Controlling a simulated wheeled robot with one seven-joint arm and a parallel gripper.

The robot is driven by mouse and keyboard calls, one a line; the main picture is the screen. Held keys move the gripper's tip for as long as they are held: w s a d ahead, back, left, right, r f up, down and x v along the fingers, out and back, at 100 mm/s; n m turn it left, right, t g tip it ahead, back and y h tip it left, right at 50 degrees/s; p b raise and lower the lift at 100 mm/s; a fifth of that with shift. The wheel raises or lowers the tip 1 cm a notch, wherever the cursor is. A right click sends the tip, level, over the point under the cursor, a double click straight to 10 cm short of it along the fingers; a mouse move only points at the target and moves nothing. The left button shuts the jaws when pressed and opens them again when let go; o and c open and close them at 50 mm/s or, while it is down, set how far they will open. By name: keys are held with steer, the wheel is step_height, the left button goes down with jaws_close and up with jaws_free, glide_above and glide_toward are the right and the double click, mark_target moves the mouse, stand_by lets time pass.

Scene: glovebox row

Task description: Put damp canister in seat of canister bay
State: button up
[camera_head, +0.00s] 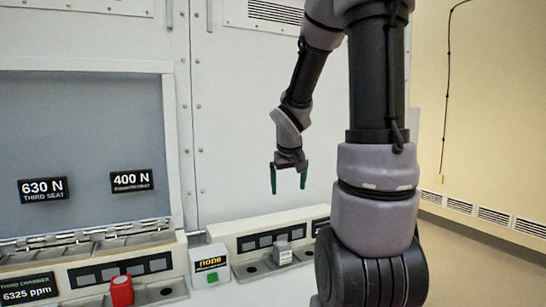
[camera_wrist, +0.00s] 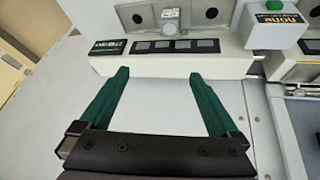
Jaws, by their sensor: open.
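My gripper (camera_head: 289,190) hangs open and empty, its green fingers pointing down, in front of the white wall and above the right bay. In the wrist view my gripper (camera_wrist: 159,74) spreads its fingers short of the bay front, with nothing between them. A small grey-white block (camera_head: 283,253) stands in the right canister bay (camera_head: 246,233), between dark round seats; it also shows in the wrist view (camera_wrist: 171,22). A red block (camera_head: 121,291) stands at the left bay (camera_head: 78,272). I cannot tell which block is the damp canister.
Displays reading 630 N (camera_head: 43,189) and 400 N (camera_head: 132,180) hang on the grey window. Open floor lies at the right.

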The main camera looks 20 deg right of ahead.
steer(key=s+a+r+m+t+y, duration=0.1)
steer(key=s+a+r+y, duration=0.1)
steer(key=s+a+r, duration=0.4)
steer(key=s+a+r+t+y, duration=0.1)
steer(key=s+a+r+y, duration=0.1)
steer(key=s+a+r, duration=0.4)
steer(key=s+r, duration=0.1)
steer(key=s, duration=0.3)
steer(key=shift+s+a+r+m+y, duration=0.15)
steer(key=shift+s+a+m+y, duration=0.15)
steer(key=shift+s+a+m, duration=0.1)
steer(key=shift+w+d, duration=0.1)
stand_by(0.9)
